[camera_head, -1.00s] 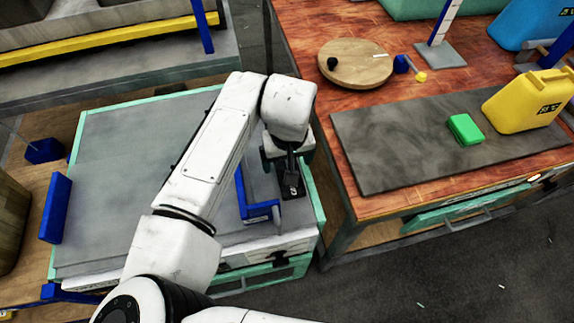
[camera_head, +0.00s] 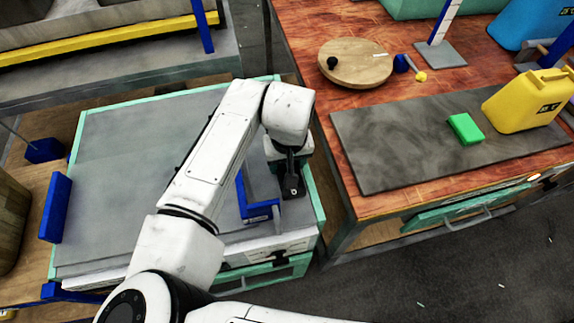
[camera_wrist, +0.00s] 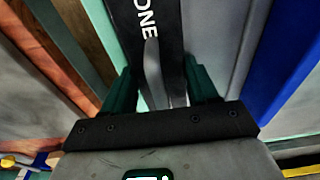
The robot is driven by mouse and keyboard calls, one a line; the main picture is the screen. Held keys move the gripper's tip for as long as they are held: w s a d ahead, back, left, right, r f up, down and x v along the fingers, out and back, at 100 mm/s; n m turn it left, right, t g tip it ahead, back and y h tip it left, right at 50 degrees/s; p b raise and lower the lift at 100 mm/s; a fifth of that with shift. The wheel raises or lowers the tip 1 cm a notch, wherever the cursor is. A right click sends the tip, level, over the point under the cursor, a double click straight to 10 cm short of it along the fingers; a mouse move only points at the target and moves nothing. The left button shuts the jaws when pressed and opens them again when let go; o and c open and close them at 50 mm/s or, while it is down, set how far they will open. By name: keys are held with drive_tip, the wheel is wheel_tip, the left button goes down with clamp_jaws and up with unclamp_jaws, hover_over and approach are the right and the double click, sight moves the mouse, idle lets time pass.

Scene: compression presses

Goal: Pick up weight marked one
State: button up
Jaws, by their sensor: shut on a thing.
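The weight marked ONE (camera_wrist: 166,20) is a black block with white lettering. In the wrist view it lies just beyond my teal fingers, with a pale metal stem (camera_wrist: 154,72) between them. My gripper (camera_wrist: 163,88) is shut on the weight. In the head view my gripper (camera_head: 287,163) points down over the grey worktop's right side, and the dark weight (camera_head: 292,187) shows below it. The head view does not show clearly whether the weight touches the worktop. My fingers hide part of its upper end.
A blue angled frame (camera_head: 258,211) stands just left of the weight. The grey worktop (camera_head: 130,150) is largely clear to the left. At right, a wooden bench holds a dark mat (camera_head: 390,150), a green block (camera_head: 466,129), a yellow canister (camera_head: 527,105) and a round board (camera_head: 352,65).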

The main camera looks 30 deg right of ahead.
clamp_jaws()
drive_tip(key=shift+r, duration=0.2)
idle(0.3)
